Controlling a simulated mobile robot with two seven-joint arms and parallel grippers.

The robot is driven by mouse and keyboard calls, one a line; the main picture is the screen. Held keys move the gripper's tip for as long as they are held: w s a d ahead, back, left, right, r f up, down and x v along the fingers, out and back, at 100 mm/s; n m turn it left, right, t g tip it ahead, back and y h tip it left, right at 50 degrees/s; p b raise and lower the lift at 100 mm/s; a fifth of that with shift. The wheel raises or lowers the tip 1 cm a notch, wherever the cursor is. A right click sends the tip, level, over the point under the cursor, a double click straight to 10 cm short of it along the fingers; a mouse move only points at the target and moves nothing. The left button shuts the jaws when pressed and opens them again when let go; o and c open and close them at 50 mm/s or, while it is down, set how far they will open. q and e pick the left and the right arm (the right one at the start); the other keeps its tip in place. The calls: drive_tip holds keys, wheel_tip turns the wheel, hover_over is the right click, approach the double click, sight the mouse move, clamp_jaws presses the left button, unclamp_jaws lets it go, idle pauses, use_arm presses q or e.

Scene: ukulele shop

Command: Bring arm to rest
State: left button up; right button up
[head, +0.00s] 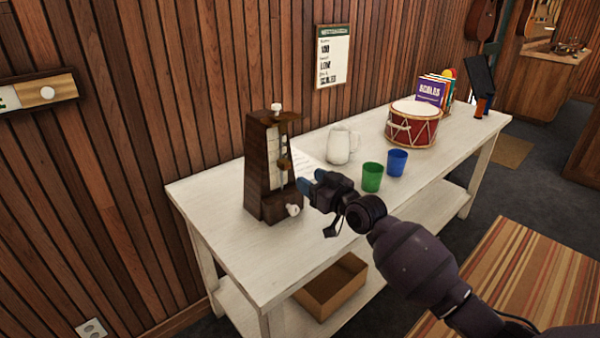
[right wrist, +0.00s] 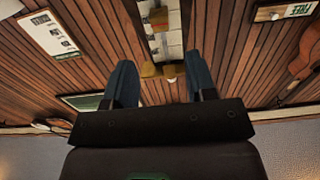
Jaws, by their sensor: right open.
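My right arm comes in from the lower right of the head view, and its gripper (head: 309,184) is in front of the metronome, over the white table. The wooden metronome (head: 258,172) stands upright near the table's left end, with a white knob on top and another low on its side. In the right wrist view the two blue fingers of my right gripper (right wrist: 163,85) are spread apart with nothing held between them. Part of the metronome (right wrist: 168,42) shows beyond the fingers in that view. Whether the gripper touches it I cannot tell. My left gripper is not in view.
The white table (head: 240,268) also holds a white mug (head: 343,146), a green cup (head: 372,177), a blue cup (head: 397,162), a red drum (head: 412,126) and several books (head: 432,92). A cardboard box (head: 333,288) sits on the lower shelf. A wood-panelled wall stands behind.

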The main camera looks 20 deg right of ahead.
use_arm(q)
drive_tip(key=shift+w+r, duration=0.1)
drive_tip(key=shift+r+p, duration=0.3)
use_arm(e)
drive_tip(key=s+f+m+g+h, duration=0.1)
drive_tip(key=s+f+g+h, duration=0.1)
drive_tip(key=s+f, duration=0.6)
drive_tip(key=s+f+m+g+h, duration=0.1)
drive_tip(key=s+f, duration=0.8)
drive_tip(key=s, duration=0.9)
drive_tip(key=s+f+g+h, duration=0.3)
drive_tip(key=s+f, duration=0.5)
drive_tip(key=s, duration=0.5)
drive_tip(key=shift+d+f+m, duration=0.3)
drive_tip(key=shift+f+m, duration=0.05)
drive_tip(key=shift+m, duration=0.05)
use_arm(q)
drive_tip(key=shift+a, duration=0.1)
use_arm(e)
drive_tip(key=shift+s, duration=0.1)
